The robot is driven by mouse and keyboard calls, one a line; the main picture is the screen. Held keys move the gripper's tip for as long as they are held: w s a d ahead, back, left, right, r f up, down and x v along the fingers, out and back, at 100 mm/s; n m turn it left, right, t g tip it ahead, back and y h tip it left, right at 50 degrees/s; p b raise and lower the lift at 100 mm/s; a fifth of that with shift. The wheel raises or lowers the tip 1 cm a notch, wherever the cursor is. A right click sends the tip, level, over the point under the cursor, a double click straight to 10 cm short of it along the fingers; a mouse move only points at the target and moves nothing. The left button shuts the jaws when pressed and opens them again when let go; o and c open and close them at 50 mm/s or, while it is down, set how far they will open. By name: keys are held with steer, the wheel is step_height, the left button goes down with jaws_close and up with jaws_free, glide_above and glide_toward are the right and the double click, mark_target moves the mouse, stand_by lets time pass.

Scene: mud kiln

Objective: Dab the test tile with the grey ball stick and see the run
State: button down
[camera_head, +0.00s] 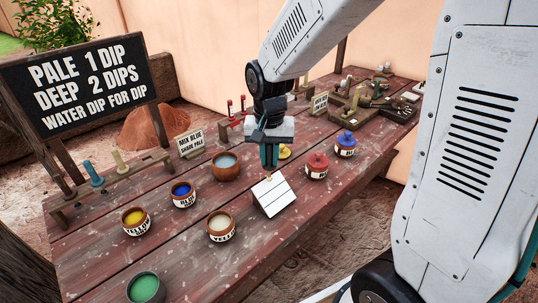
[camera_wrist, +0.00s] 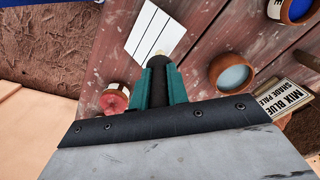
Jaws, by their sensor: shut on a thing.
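The test tile (camera_head: 272,197) is a white panel with thin dark lines, tilted on the table just below my gripper. It also shows at the top of the wrist view (camera_wrist: 150,30). My gripper (camera_head: 269,157) points down with its teal fingers shut on a dark grey stick (camera_wrist: 158,78). The stick's pale tip shows just beyond the fingers, at the tile's upper edge. I cannot tell whether the tip touches the tile, and no coloured run shows on its face. Most of the stick is hidden by the fingers.
Open pots of yellow (camera_head: 135,221), blue (camera_head: 183,194), cream (camera_head: 220,226) and green (camera_head: 145,288) stand left and in front. A brown bowl (camera_head: 226,167) is close left. Lidded red (camera_head: 316,166) and blue (camera_head: 345,145) pots stand right. A stick rack (camera_head: 110,180) and sign (camera_head: 84,85) are left.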

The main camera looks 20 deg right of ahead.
steer(key=shift+f, duration=0.6)
stand_by(0.8)
steer(key=shift+r, duration=0.1)
stand_by(0.7)
steer(key=shift+r, duration=3.9)
stand_by(1.4)
